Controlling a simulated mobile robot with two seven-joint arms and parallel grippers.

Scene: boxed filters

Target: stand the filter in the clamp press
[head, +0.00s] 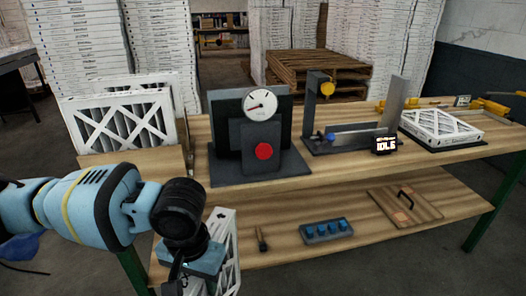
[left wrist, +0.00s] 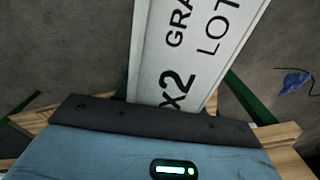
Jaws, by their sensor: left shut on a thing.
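My left gripper (head: 185,275) is low in front of the bench's left part, below the top's front edge. It is shut on a white-framed filter (head: 228,250), partly hidden behind my wrist. In the left wrist view the filter (left wrist: 195,50) shows its white printed side, tilted, rising from the gripper's dark edge; the fingertips are hidden. What looks like the clamp press (head: 229,162) stands on the bench top, with dark upright plates, a round gauge and a red button. No filter is visible in it. My right gripper is not in view.
Other filters (head: 120,125) stand at the bench's left end. Right of the press is a fixture (head: 355,140) with an IDLE display, then a filter (head: 440,127) lying flat. The lower shelf (head: 285,255) holds a blue-peg tray (head: 327,231) and a handled board (head: 404,208).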

